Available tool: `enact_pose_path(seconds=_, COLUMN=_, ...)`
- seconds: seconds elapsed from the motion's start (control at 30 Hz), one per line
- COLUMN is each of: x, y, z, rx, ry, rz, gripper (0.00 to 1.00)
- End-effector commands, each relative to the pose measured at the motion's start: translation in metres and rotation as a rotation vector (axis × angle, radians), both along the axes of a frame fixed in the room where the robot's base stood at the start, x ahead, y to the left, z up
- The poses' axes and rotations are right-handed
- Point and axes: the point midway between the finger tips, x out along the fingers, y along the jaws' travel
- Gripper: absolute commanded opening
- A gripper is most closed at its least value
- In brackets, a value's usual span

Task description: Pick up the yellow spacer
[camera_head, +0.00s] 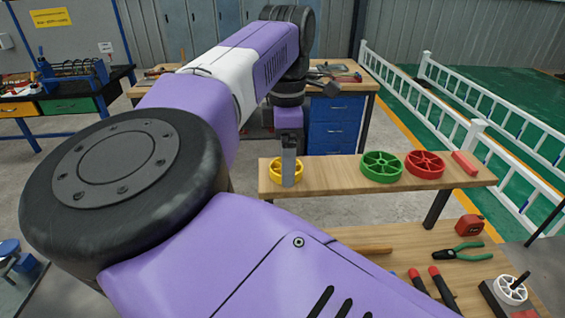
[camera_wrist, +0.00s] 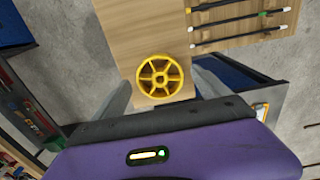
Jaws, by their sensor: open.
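The yellow spacer (camera_head: 275,167) is a spoked ring lying at the left end of a raised wooden shelf (camera_head: 335,172). My gripper (camera_head: 289,168) points down in front of it in the head view and hides its middle. In the wrist view, the whole yellow spacer (camera_wrist: 160,76) shows between my two grey fingers (camera_wrist: 162,92), one on each side. The fingers are apart, with nothing held. I cannot tell how high the fingertips are above the shelf.
A green spacer (camera_head: 382,167), a red spacer (camera_head: 425,164) and a red block (camera_head: 465,163) lie farther right on the shelf. Pliers (camera_head: 462,253), a tape measure (camera_head: 469,225) and other tools lie on the lower table. Dark rods (camera_wrist: 240,22) show in the wrist view.

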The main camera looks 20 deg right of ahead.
Motion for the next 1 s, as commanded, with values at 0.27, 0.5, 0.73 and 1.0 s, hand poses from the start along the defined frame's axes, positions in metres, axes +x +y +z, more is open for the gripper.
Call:
enact_pose_path(seconds=0.27, x=-0.0002, y=0.0, z=-0.0085, rx=0.0, ry=0.0, rz=0.001, gripper=0.86)
enact_pose_path(seconds=0.5, x=-0.0002, y=0.0, z=-0.0081, rx=-0.001, ry=0.0, rz=0.001, gripper=0.51)
enact_pose_path(seconds=0.73, x=-0.0002, y=-0.0002, z=-0.0079, rx=-0.001, ry=0.0, rz=0.001, gripper=0.11)
enact_pose_path(seconds=1.0, x=0.0, y=0.0, z=-0.0062, rx=0.0, ry=-0.001, rz=0.001, gripper=0.11)
